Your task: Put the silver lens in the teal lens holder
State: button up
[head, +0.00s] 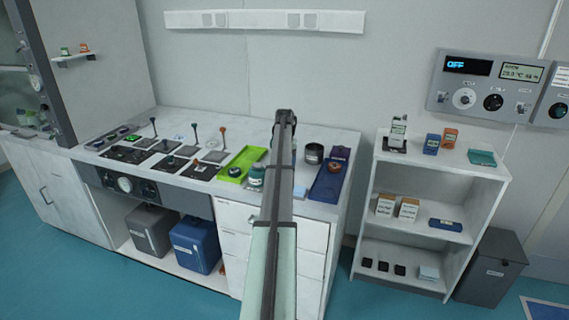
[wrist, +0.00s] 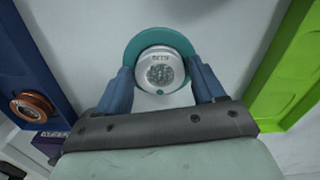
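The silver lens (wrist: 160,72) is a round silver disc with a label and a small teal dot. In the wrist view it lies between the two blue fingers of my gripper (wrist: 161,76). A wider teal ring, which looks like the teal lens holder (wrist: 133,47), shows around and beyond it. I cannot tell whether the lens sits in the ring or is above it. The fingers are spread about the lens's width, one at each side; contact is unclear. In the head view my gripper (head: 284,117) is over the worktop, and my arm hides the lens.
A dark pot (head: 314,153) stands behind. Several small stands are farther left.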

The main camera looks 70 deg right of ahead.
jog(key=shift+o, duration=1)
jog(key=shift+r, duration=0.1)
notch_tip(320, 180, up, 12)
